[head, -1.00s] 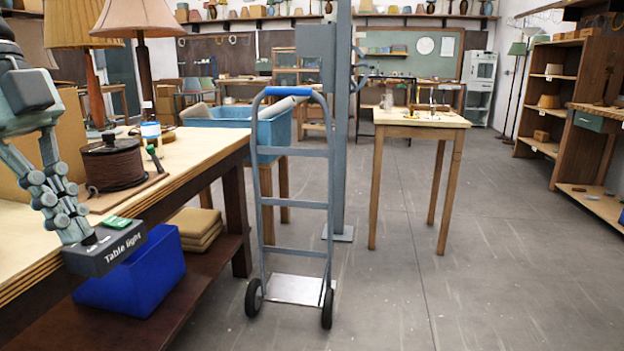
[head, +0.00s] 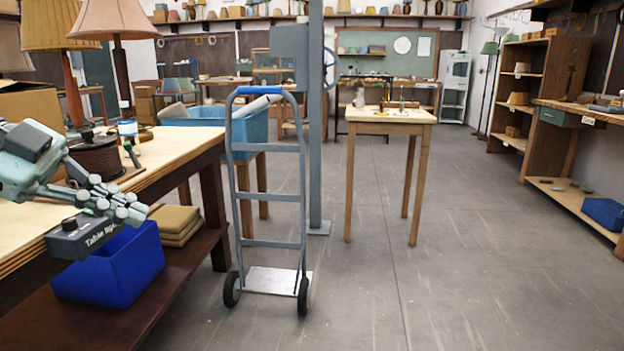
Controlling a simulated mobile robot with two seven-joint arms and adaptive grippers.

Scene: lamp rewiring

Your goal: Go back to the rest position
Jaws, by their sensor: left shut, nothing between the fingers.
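My left gripper (head: 132,209) is at the left, in front of the workbench (head: 180,150), pointing right and slightly down. Its fingers are shut and empty. Just below it is the dark grey switch box (head: 85,240) marked "Table light", at the bench's front edge. The gripper hides part of the box's top, including most of its green patch. I cannot tell whether the fingers touch the box. My right gripper is not in view.
A cable spool (head: 95,158) and lamps stand on the bench. A blue bin (head: 112,270) sits on the shelf below. A hand truck (head: 268,200) stands just right of the bench, with a small wooden table (head: 385,116) beyond. The floor at right is clear.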

